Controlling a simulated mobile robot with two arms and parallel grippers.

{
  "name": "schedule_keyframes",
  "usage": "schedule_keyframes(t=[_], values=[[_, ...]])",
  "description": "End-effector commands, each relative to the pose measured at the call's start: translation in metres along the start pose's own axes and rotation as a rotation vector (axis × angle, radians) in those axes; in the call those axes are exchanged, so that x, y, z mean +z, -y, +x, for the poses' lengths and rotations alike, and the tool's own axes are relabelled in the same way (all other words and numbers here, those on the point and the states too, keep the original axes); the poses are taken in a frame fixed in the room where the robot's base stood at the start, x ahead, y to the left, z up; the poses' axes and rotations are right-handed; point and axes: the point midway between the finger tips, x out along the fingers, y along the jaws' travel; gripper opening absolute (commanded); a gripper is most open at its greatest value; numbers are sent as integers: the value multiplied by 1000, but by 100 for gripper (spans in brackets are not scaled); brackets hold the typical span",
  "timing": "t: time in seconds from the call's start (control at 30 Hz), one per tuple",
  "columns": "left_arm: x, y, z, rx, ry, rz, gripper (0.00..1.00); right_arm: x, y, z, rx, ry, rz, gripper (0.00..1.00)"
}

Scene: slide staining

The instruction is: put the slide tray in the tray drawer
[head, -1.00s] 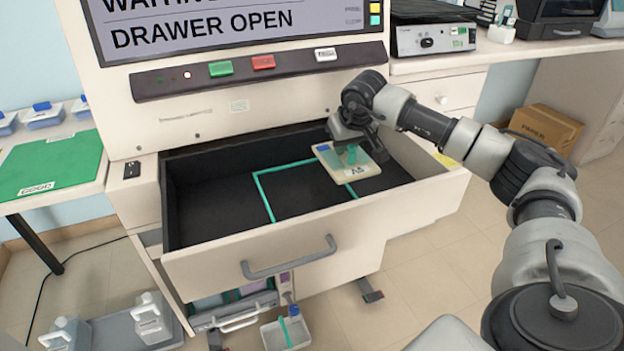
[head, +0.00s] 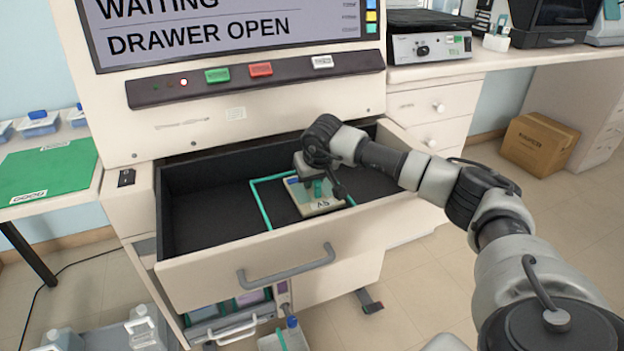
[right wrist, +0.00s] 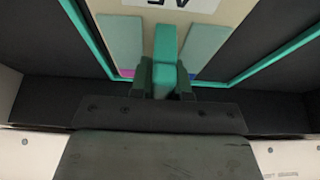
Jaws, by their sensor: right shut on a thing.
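The slide tray (head: 327,207) is a small cream tray marked "A5" with a teal handle. In the head view it is inside the open tray drawer (head: 205,203), within the teal outline on the dark drawer floor. My right gripper (head: 313,185) is over the tray, shut on its handle. The right wrist view shows the fingers (right wrist: 167,80) on either side of the teal handle, with slides flanking it. I cannot tell whether the tray touches the drawer floor. My left gripper is out of view.
The drawer's front wall with its grey handle (head: 287,265) stands nearest me. The control panel (head: 255,80) and a screen reading "DRAWER OPEN" (head: 230,30) are above. The drawer's left side is empty. A green mat (head: 48,168) lies on the left table.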

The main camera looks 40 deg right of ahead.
Motion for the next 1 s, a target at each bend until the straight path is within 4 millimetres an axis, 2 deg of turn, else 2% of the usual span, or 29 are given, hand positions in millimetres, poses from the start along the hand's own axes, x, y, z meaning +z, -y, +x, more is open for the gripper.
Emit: schedule_keyframes(t=[0.13, 0.17, 0.3, 0.57, 0.67, 0.7, 0.77, 1.0], values=[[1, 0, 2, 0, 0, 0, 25, 1, 0, 3, 0, 0, 0, 0], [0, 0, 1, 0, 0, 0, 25, 1, 0, 2, 0, 0, 0, 21], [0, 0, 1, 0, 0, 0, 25, 1, 0, 2, 0, 1, 0, 42], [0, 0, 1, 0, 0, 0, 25, 1, 0, 1, 0, 0, 0, 42], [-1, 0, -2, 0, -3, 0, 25, -1, 0, -5, 0, -1, 0, 42], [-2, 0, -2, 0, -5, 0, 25, -1, -1, -10, 0, -1, 0, 42], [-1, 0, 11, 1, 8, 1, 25, -1, -1, -19, 0, -2, -1, 42], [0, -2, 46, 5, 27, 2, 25, -2, -1, -72, 0, -4, -2, 42]])
